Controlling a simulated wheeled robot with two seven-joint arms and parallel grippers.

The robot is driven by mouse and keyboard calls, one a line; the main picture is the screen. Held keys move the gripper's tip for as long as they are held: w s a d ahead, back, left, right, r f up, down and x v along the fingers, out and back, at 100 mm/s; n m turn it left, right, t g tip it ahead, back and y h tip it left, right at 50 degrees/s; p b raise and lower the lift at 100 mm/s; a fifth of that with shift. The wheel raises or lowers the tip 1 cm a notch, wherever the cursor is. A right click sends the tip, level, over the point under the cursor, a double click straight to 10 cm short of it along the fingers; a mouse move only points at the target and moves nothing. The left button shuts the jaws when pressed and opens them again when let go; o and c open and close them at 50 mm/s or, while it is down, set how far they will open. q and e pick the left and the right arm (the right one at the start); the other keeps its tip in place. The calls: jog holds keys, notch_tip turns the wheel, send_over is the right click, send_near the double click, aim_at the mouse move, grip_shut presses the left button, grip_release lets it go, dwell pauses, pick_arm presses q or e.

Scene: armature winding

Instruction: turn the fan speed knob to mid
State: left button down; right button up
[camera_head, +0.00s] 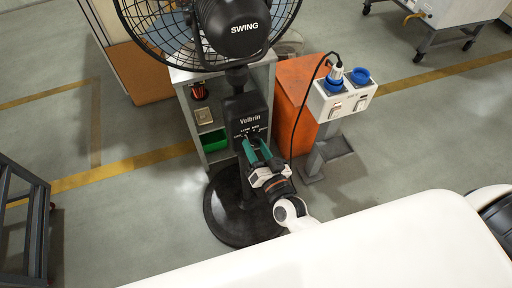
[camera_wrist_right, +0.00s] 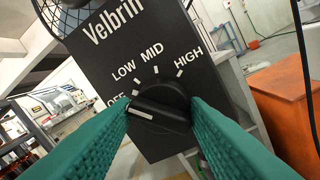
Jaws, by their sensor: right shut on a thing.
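The black fan speed knob (camera_wrist_right: 163,103) is on the front of the fan's dark control box (camera_head: 245,108), below the word Velbrin. Its white pointer mark lies to the left, by the OFF label (camera_wrist_right: 117,101). The LOW, MID (camera_wrist_right: 152,50) and HIGH labels run in an arc above the knob. My right gripper (camera_head: 257,150) reaches the box from below. In the wrist view its green fingers (camera_wrist_right: 160,118) are on the left and right sides of the knob, shut on it. In the head view the fingers hide the knob. My left gripper is not in view.
The caged fan head (camera_head: 235,28) stands above the box, on a round black base (camera_head: 232,225). Behind is a grey shelf (camera_head: 186,110) with a green bin (camera_head: 214,140). To the right are an orange cabinet (camera_head: 293,90) and a socket post (camera_head: 340,105) with a hanging black cable.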

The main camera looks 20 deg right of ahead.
jog(key=m, duration=0.4)
jog(key=m+b, duration=0.1)
jog(key=m, duration=0.1)
jog(key=shift+f+t+h, duration=0.25)
jog(key=shift+t+h, duration=0.05)
jog(key=m+b, duration=0.1)
jog(key=m, duration=0.5)
jog(key=shift+s+h, duration=0.1)
jog(key=shift+h, duration=0.2)
jog(key=shift+a+f+m, duration=0.1)
jog(key=shift+m, duration=0.3)
jog(key=o, duration=0.9)
jog(key=s+b, duration=0.2)
jog(key=s, duration=1)
jog(key=shift+d+f, duration=0.35)
jog(key=shift+f, duration=0.05)
